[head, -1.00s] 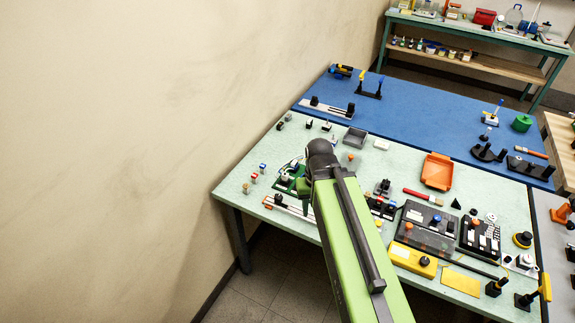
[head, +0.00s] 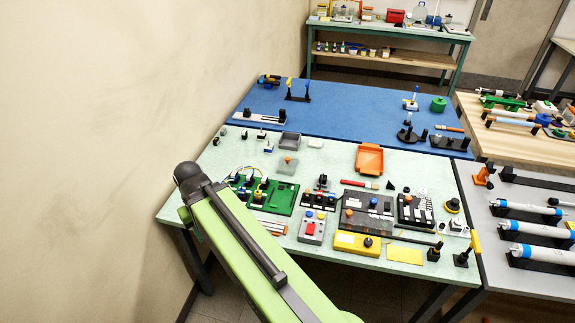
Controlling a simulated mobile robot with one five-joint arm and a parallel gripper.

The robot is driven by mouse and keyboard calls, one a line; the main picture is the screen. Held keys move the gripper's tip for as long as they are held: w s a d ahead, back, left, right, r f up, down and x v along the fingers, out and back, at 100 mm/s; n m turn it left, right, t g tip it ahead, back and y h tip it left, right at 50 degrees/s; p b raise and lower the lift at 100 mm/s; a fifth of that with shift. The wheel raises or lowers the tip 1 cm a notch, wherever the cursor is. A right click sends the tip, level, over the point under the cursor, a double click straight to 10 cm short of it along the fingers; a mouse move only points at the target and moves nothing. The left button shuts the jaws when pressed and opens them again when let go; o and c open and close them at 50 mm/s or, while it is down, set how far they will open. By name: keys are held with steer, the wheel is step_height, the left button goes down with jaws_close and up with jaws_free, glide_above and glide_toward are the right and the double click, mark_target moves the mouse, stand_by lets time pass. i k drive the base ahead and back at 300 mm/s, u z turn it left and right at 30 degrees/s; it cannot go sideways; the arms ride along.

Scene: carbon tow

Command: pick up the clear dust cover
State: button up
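I cannot tell for certain which thing is the clear dust cover. My green arm reaches up from the bottom of the head view to a dark rounded joint left of the table's things. My gripper's fingers do not show; they are hidden beyond or below that joint.
The pale green table (head: 322,160) is crowded: a green board (head: 277,197), a grey button box (head: 312,226), a yellow box (head: 357,243) and an orange tray (head: 369,158). A blue table (head: 340,117) adjoins behind. A wall stands close on the left.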

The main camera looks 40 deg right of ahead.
mark_target(288, 164)
steer(key=i, duration=1.4)
steer(key=u, duration=0.05)
